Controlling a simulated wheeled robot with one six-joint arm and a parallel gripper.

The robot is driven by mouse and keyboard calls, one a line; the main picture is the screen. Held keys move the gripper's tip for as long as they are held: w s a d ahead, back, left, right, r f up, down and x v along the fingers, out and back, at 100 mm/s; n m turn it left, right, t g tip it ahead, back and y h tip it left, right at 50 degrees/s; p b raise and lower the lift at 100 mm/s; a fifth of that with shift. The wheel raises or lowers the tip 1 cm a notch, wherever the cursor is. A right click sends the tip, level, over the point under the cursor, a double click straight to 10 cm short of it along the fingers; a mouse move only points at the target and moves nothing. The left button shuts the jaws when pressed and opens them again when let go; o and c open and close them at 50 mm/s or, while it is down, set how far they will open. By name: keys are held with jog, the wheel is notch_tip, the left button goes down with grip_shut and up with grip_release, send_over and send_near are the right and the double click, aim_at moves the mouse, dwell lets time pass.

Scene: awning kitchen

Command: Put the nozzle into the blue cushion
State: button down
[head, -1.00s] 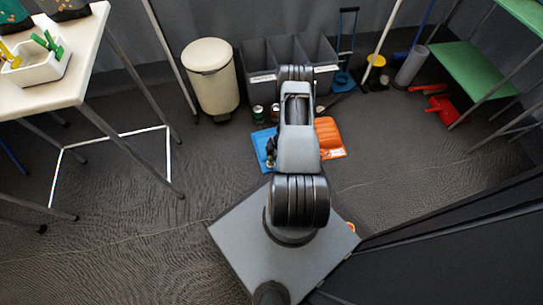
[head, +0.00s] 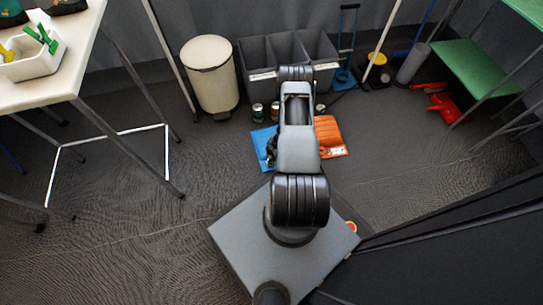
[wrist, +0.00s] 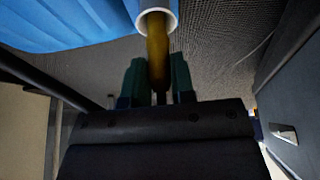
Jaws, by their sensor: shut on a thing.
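In the wrist view, my gripper (wrist: 157,85) is shut on a brownish-yellow nozzle (wrist: 157,55) between its two dark green fingers. The nozzle points up in the picture, and its far end overlaps the opening of a white ring (wrist: 172,22). I cannot tell whether it is inside the ring or only in front of it. The ring sits at the edge of the blue cushion (wrist: 60,22). In the head view, the blue cushion (head: 259,137) lies on the floor just left of my arm, partly hidden. My arm hides the fingers and nozzle there.
An orange cushion (head: 330,143) lies right of my arm. Grey bins (head: 257,58), small cans (head: 257,110) and a cream bin (head: 210,75) stand behind. A white table (head: 60,85) is at left, a green shelf (head: 468,70) at right. Floor between table and cushions is clear.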

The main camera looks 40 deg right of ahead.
jog(key=shift+f+b, duration=0.6)
jog(key=shift+f, duration=0.05)
jog(key=shift+c, duration=2)
grip_release()
jog(key=shift+r+p, duration=3.25)
jog(key=shift+r, duration=0.8)
